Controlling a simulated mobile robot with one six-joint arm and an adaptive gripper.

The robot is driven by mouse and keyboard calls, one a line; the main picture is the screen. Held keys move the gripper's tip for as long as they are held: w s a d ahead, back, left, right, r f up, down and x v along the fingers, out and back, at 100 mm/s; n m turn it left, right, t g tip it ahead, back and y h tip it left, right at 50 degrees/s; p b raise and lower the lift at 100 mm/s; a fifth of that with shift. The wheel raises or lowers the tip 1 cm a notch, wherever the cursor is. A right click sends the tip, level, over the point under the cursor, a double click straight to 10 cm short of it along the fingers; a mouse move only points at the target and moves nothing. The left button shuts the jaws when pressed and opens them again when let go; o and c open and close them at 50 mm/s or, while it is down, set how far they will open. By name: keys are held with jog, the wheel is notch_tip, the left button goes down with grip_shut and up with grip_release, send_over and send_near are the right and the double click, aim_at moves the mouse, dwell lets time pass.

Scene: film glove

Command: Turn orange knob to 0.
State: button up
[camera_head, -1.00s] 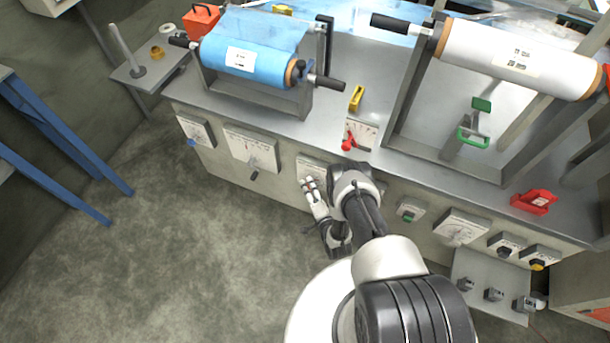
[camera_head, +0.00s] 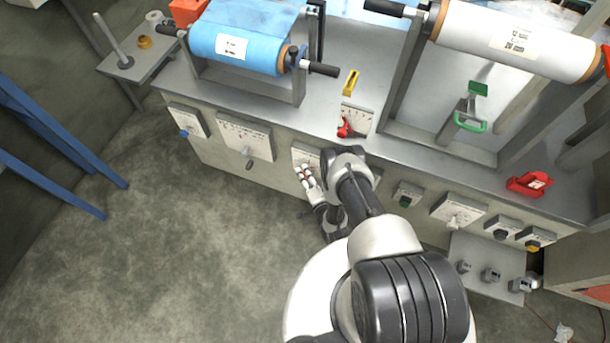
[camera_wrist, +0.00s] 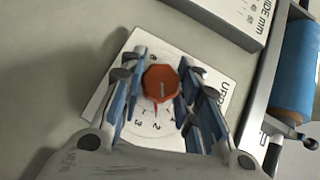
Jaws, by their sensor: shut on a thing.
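The orange knob (camera_wrist: 161,84) shows in the wrist view in the middle of a white dial plate (camera_wrist: 148,131) with printed numbers. A red pointer mark sits below the knob near the numerals 1 and 2; the exact reading is hard to tell. My gripper (camera_wrist: 160,88) has its two fingers on the left and right sides of the knob, shut on it. In the head view, my gripper (camera_head: 306,174) is at the front panel of the machine, in front of the dial plate (camera_head: 307,157), and the knob is hidden or too small there.
A red lever (camera_head: 345,128) stands on the bench top above. The floor in front is clear.

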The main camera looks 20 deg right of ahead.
jog(key=c, duration=0.3)
jog(key=shift+w+r+p, duration=0.1)
jog(key=shift+p, duration=0.2)
jog(key=shift+r+n+g+h+p, duration=0.15)
jog(key=shift+n+g+h+p, duration=0.4)
jog(key=shift+g+p, duration=0.2)
jog(key=shift+a+n+g+h+p, duration=0.1)
jog(key=shift+n+g+h+p, duration=0.35)
jog(key=shift+n+g+p, duration=0.3)
jog(key=shift+n+g+h, duration=0.8)
jog(key=shift+g+h, duration=0.1)
jog(key=shift+g, duration=0.1)
jog(key=shift+f+n+g+h+b, duration=0.2)
jog(key=shift+n+g+h+b, duration=0.3)
jog(key=shift+n+g+h, duration=0.4)
jog(key=o, duration=1.1)
